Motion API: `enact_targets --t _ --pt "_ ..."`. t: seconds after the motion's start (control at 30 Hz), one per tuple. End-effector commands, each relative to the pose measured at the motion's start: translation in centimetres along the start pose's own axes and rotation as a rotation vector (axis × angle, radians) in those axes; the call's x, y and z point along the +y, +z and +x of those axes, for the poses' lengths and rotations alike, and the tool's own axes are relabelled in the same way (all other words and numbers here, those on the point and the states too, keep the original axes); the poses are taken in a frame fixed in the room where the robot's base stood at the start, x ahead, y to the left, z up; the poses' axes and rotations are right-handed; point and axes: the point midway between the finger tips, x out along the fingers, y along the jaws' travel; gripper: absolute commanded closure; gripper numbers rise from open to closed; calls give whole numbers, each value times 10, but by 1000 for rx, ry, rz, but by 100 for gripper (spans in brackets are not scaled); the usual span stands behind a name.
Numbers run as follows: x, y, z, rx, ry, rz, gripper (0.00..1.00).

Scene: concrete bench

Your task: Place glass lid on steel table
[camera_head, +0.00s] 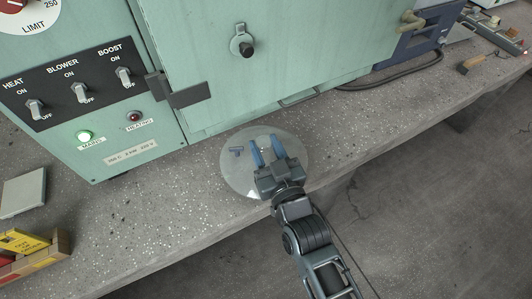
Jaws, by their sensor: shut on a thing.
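The glass lid (236,174) is a clear, round disc in front of the green cabinet, over the concrete bench (160,215). I cannot tell whether it touches the bench or is held just above it. My gripper (264,145) reaches in from the bottom right, with its blue fingers over the middle of the lid, shut on it. The exact grip point is hard to make out. A small bluish shape shows through or on the lid, left of the fingers. I see no steel table in this view.
The green oven-like cabinet (270,60) with switches stands right behind the lid. A grey flat block (24,190) and colourful boxes (30,255) are at the left. The bench's front edge drops to the floor.

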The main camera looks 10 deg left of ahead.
Motion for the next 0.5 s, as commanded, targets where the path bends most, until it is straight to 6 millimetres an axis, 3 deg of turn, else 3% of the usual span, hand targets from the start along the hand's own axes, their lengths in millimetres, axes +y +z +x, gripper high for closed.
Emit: enact_targets --t 0.2,0.5 --pt "0 25 0 3 -1 0 100" --pt "0 27 0 4 0 0 100"
